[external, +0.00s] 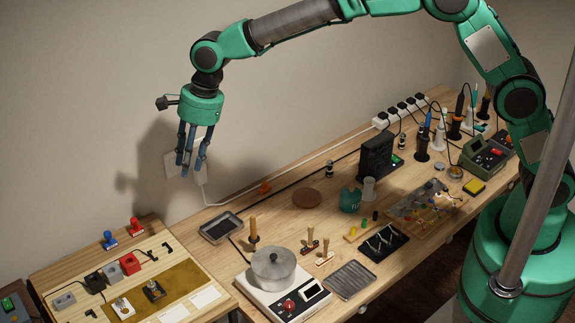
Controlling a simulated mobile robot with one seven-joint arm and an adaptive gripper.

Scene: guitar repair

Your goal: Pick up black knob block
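My gripper (190,167) hangs high in front of the wall at the upper left, its blue fingers pointing down. The fingers look apart, with nothing between them. A small black block with a knob-like top (153,290) sits on the brown-gold mat (185,275) at the lower left. Another dark block (95,282) stands further left among grey and red blocks. I cannot tell for certain which of the two is the black knob block. My gripper is well above both and touches neither.
A red block (130,264) and a white block with a metal knob (122,308) flank the dark blocks. Blue (109,239) and red (135,226) handled pieces stand behind. A metal pot (273,270) and an upright wooden handle (253,229) stand to the right.

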